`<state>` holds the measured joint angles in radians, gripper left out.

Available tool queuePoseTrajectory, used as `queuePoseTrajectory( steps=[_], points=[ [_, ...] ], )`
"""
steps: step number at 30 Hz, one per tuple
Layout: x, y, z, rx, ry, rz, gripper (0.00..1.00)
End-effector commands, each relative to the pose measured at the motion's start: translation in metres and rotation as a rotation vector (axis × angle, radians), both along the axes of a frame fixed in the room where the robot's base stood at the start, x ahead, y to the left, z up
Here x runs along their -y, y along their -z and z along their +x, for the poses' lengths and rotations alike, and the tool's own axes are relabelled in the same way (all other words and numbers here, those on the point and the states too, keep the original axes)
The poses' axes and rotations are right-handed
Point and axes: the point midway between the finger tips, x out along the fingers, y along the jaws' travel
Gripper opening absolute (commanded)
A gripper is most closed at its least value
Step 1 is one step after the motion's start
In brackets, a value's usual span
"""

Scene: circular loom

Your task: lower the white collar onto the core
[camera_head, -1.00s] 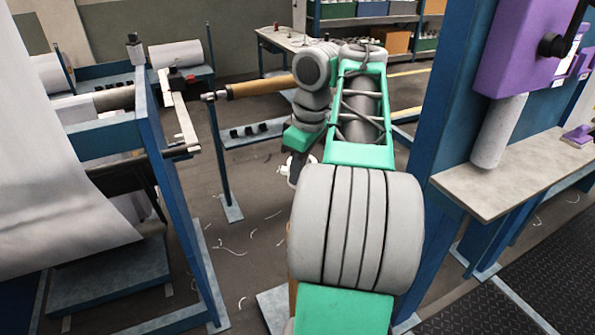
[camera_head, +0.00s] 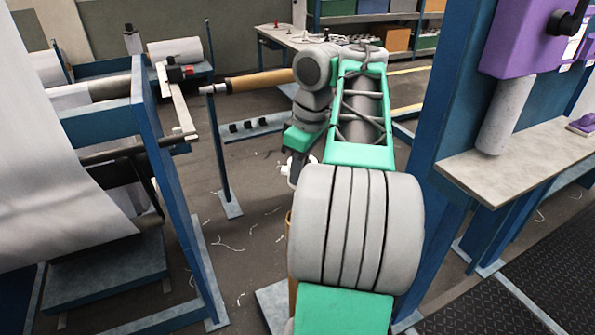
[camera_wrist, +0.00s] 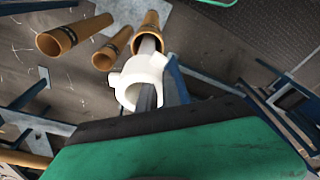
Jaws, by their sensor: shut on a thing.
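The white collar (camera_wrist: 141,80) is a ring with lugs on its outside, in the middle of the wrist view. My gripper (camera_head: 297,166) is shut on the collar. In the head view it is mostly hidden by my arm, and only a bit of the collar (camera_head: 284,170) shows beside it. A narrow tan strip, probably the core, shows below it.
A blue loom frame (camera_head: 168,190) stands left, and a tan roll (camera_head: 258,82) sticks out beyond my arm. A blue post (camera_head: 440,110) with a shelf stands close on the right.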

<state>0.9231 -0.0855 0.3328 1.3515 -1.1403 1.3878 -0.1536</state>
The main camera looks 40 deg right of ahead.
Motion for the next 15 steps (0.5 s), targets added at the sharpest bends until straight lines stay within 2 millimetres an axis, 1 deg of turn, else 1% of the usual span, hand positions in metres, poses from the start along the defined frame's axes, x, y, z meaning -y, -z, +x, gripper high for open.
queuePoseTrajectory(
  steps=[15],
  points=[
    [0.000,0.016,0.000,0.001,-0.001,-0.001,0.00]
  ],
)
